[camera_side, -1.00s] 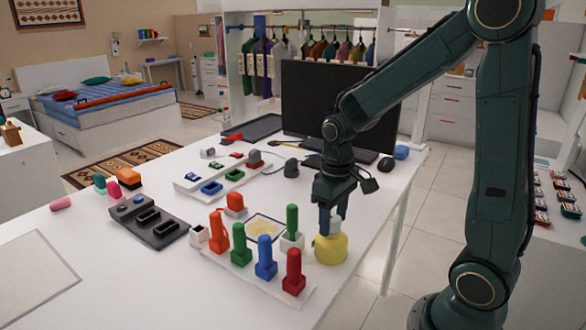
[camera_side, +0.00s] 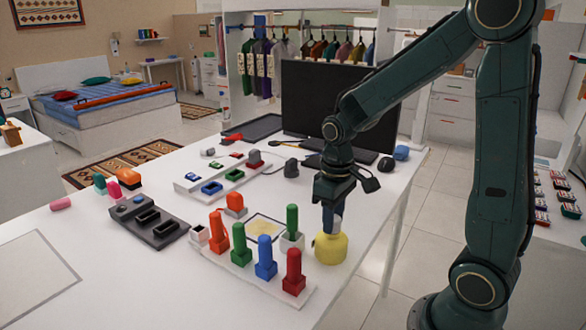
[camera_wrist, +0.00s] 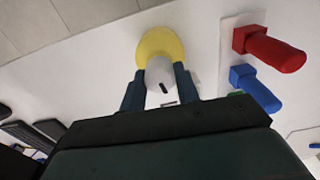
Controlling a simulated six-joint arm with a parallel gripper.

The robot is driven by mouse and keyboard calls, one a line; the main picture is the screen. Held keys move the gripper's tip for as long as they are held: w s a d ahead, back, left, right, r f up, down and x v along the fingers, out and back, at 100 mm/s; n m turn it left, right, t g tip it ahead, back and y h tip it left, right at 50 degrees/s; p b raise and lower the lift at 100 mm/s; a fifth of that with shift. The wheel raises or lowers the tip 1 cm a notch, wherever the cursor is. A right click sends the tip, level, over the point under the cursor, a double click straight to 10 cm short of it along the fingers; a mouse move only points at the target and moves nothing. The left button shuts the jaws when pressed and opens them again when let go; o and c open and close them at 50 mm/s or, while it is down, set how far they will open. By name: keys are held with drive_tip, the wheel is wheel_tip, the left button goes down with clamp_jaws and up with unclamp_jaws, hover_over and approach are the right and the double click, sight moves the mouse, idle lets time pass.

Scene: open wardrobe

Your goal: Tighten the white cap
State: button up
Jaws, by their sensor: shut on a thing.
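The white cap (camera_wrist: 159,72) sits on top of the yellow bottle (camera_side: 331,248), near the table's right edge in the side view. The yellow bottle also shows behind the cap in the wrist view (camera_wrist: 160,42). My gripper (camera_side: 332,224) points down from above and is shut on the white cap, with one blue finger on each side of it in the wrist view (camera_wrist: 160,90). In the side view the fingers partly hide the cap. The bottle stands upright on the white table (camera_side: 130,285).
Left of the bottle, a white board holds a red (camera_side: 293,272), a blue (camera_side: 265,258), a green (camera_side: 241,245) and an orange peg (camera_side: 219,232). Another green peg (camera_side: 292,222) stands close behind. A monitor (camera_side: 325,105) stands at the back.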

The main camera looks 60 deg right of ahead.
drive_tip(key=m, duration=0.2)
drive_tip(key=shift+m, duration=0.8)
clamp_jaws()
drive_tip(key=m, duration=0.9)
drive_tip(key=shift+f+m, duration=0.1)
drive_tip(key=shift+m, duration=2.1)
drive_tip(key=o, duration=1.3)
unclamp_jaws()
drive_tip(key=shift+o, duration=0.2)
